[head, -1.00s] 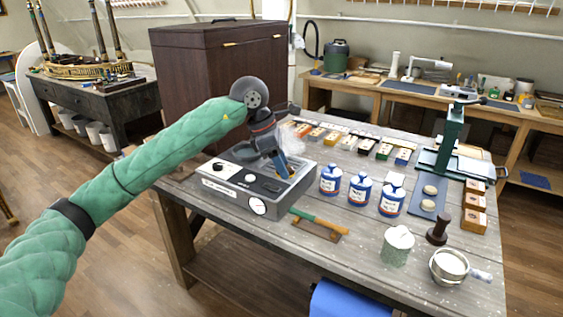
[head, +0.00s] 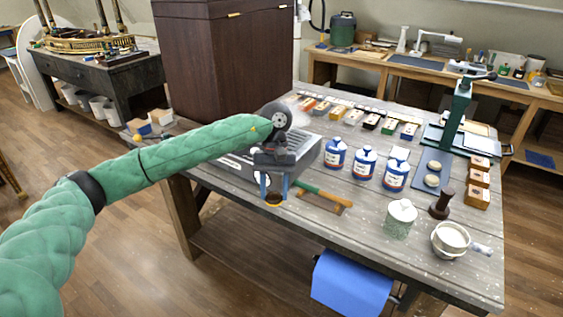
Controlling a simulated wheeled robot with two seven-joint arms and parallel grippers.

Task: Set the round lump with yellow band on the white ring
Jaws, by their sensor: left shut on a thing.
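My left gripper (head: 274,190) points down with its blue fingers shut on a small dark round lump with a yellow band (head: 274,201). The lump hangs in front of the grey machine (head: 306,152), near the table's front edge. The fingers and the gripper body partly hide the lump and the machine. I cannot make out the white ring for sure in this view; my arm covers part of the table. My right gripper is not in view.
A green-handled tool (head: 322,194) lies just right of the held lump. Several blue bottles (head: 364,165) stand behind it. A blue roll (head: 351,284) hangs below the table edge.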

